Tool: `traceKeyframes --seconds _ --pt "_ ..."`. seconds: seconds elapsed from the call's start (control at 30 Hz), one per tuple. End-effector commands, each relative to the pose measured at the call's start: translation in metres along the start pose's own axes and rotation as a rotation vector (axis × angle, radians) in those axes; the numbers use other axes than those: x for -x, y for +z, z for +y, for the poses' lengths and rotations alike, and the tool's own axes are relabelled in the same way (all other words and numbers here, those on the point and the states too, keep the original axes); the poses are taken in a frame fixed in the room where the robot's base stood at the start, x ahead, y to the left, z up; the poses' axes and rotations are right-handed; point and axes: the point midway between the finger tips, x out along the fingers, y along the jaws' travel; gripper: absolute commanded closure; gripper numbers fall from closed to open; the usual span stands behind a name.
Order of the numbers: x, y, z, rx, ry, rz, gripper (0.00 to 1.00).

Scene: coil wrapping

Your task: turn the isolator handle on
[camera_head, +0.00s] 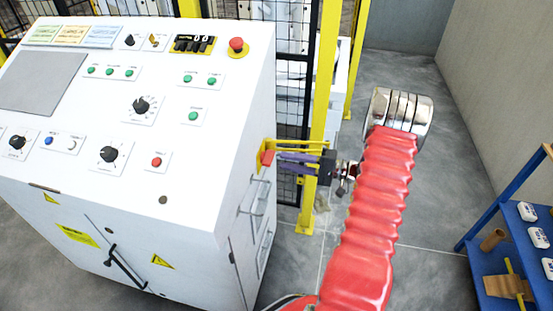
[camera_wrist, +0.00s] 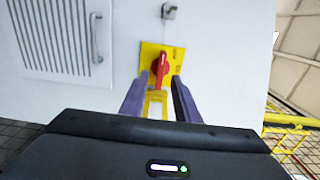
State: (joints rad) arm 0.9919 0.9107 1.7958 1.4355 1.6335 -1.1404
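The red isolator handle (camera_wrist: 160,68) sits on a yellow plate (camera_wrist: 148,50) on the side of the white cabinet. In the wrist view it stands roughly upright. In the head view the handle (camera_head: 267,158) shows edge-on at the cabinet's right side. My gripper (camera_wrist: 157,88) has its two purple fingers apart, with a gap between them. The fingertips lie to either side of the handle's lower end in the wrist view. In the head view the gripper (camera_head: 280,162) is very close to the handle; I cannot tell whether it touches.
A small padlock-like metal fitting (camera_wrist: 169,12) is above the plate. A vent panel (camera_wrist: 60,35) and a grey pull handle (camera_wrist: 96,38) are to its left. A yellow post (camera_head: 322,110) and mesh fence stand behind my gripper. A blue shelf (camera_head: 500,240) is at the right.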

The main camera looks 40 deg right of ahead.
Motion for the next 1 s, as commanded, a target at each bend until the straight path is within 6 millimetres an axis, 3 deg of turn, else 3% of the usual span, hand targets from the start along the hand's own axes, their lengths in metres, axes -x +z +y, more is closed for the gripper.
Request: traceKeyframes --seconds 0.2,0.4,0.73,1.0 --pt "-0.033 0.001 0.0 -0.001 0.0 -0.003 0.71" --pt "-0.049 0.0 0.0 -0.001 0.001 -0.001 0.71" --pt "-0.051 0.0 0.0 0.0 0.0 0.0 0.72" --pt "-0.05 0.0 0.0 0.0 0.0 0.0 0.91"
